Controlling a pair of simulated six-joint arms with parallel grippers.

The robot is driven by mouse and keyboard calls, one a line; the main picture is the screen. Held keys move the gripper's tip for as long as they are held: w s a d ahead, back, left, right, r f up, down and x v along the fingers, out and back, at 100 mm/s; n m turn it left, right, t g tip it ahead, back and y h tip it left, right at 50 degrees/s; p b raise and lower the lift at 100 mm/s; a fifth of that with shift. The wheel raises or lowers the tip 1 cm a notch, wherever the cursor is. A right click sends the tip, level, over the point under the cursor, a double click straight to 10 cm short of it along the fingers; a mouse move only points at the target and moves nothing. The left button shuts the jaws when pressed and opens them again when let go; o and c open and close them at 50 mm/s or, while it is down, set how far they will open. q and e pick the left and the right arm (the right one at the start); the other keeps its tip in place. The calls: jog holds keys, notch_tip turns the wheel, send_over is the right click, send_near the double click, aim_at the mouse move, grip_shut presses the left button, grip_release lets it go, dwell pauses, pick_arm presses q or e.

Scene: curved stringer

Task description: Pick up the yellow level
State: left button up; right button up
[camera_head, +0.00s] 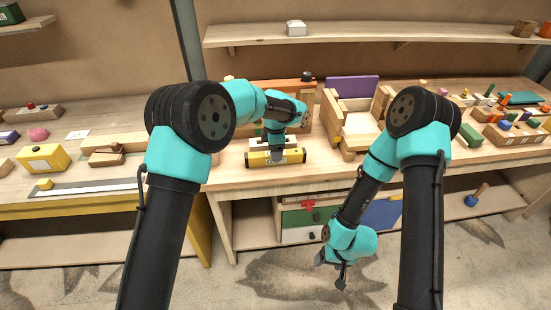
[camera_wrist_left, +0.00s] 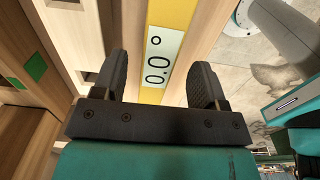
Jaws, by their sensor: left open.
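The yellow level (camera_head: 291,157) lies on the workbench near its front edge, long side across the picture. In the left wrist view the yellow level (camera_wrist_left: 172,13) shows with a pale display reading "0.0". My left gripper (camera_head: 277,155) is over the middle of the level in the head view. In the left wrist view the left gripper (camera_wrist_left: 160,88) is open, one finger on each side of the level, with gaps between. I cannot tell how far above the bench the fingertips are. My right gripper (camera_head: 341,270) hangs low in front of the bench, away from the level; its jaws are too small to read.
A wooden chair-like piece with a purple back (camera_head: 351,88) stands right of the level. A yellow box (camera_head: 42,158) and small blocks lie on the left bench. Several coloured toys crowd the right side. A shelf (camera_head: 350,34) runs behind. Bare bench (camera_head: 228,176) lies left of the level.

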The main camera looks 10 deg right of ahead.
pick_arm(q)
jog(key=shift+w+f, duration=0.1)
jog(key=shift+f, duration=2.15)
jog(key=c, duration=1.1)
jog(key=shift+r, duration=0.45)
notch_tip(320, 180, up, 3)
jog(key=shift+f, duration=0.2)
jog(key=s, duration=0.5)
jog(key=s+a+r, duration=0.1)
jog(key=s, duration=0.4)
jog(key=s+a, duration=0.1)
jog(key=s, duration=0.5)
jog(key=shift+r, duration=0.25)
